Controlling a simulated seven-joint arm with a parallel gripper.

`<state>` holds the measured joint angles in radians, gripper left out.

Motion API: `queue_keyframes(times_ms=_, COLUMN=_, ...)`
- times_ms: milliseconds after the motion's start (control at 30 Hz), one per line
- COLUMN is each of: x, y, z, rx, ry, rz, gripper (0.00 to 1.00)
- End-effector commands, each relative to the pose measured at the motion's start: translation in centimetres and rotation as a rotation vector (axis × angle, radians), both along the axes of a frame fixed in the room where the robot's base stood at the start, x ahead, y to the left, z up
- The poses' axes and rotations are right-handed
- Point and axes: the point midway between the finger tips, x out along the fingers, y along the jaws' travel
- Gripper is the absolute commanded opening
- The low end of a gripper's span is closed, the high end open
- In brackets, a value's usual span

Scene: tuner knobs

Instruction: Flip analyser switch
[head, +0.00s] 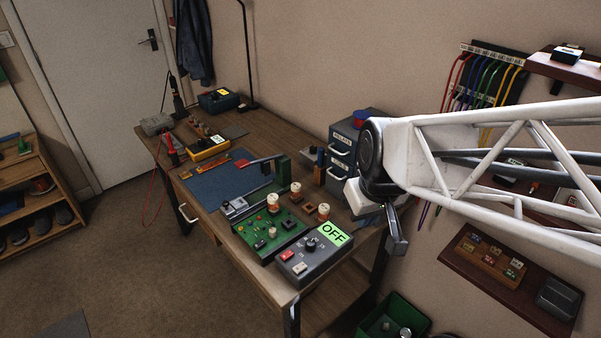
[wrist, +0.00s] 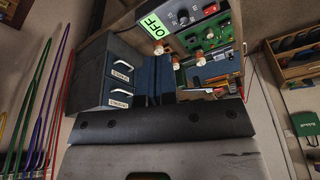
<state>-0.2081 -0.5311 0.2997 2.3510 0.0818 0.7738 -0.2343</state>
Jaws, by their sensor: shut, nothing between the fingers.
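The analyser (head: 318,262) is a grey box at the front right corner of the workbench, with a green panel (head: 334,234) reading OFF. Which way the switches are tilted is too small to tell.
A green circuit board (head: 268,232) with several capped cylinders adjoins the analyser on its left. A drawer cabinet (head: 344,142) stands behind. Wall shelves (head: 500,280) and hanging cables (head: 480,85) are to the right. A green bin (head: 385,325) is on the floor.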

Motion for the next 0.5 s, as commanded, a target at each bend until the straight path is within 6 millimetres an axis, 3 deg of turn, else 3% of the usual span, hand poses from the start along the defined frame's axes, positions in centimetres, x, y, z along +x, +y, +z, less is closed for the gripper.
queue_keyframes(times_ms=500, x=4.9, y=10.0, z=-5.6, rx=0.007, ry=-0.023, rz=0.308, gripper=0.00)
